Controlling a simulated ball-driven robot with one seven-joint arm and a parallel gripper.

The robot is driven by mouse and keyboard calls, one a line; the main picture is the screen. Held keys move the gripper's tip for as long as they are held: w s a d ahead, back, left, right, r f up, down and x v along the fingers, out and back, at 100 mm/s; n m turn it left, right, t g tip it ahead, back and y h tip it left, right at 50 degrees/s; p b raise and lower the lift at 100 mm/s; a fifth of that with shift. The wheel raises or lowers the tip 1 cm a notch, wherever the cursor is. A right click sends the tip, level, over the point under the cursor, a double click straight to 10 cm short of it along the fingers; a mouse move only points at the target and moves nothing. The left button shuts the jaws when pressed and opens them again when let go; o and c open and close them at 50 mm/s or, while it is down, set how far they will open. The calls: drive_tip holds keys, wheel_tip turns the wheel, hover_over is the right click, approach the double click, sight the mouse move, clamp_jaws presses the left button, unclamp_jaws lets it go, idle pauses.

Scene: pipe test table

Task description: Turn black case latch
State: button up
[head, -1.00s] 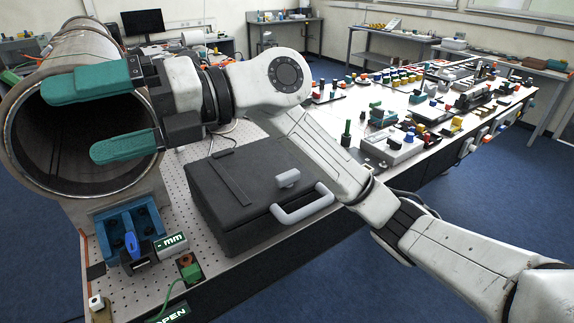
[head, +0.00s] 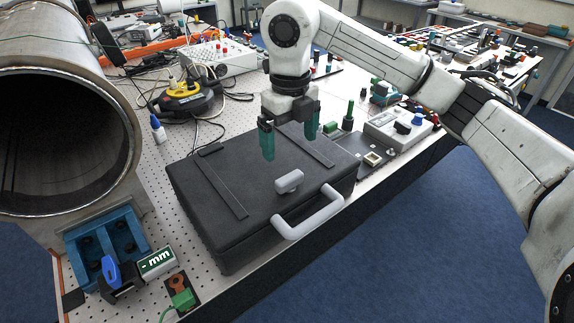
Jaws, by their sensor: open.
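The black case (head: 250,215) lies closed on the perforated table top. Its grey latch (head: 289,181) is a small knob on the lid near the front edge, just behind the light grey handle (head: 308,214). My gripper (head: 289,142) points down over the back part of the case lid. Its two green fingers are spread apart with nothing between them. The fingers are behind the latch in the picture and do not touch it. Whether the fingertips touch the lid I cannot tell.
A large metal pipe (head: 125,110) stands at the left on a blue support (head: 105,240). A yellow and black device (head: 185,97) with cables lies behind the case. A grey box with buttons (head: 398,130) stands to the right. The table's front edge runs close below the handle.

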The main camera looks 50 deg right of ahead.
sight(289, 177)
wheel_tip(289, 177, down, 10)
drive_tip(key=shift+r+p, duration=0.2)
drive_tip(key=shift+p, duration=0.9)
drive_tip(key=shift+c, duration=0.3)
drive_tip(key=c, duration=1)
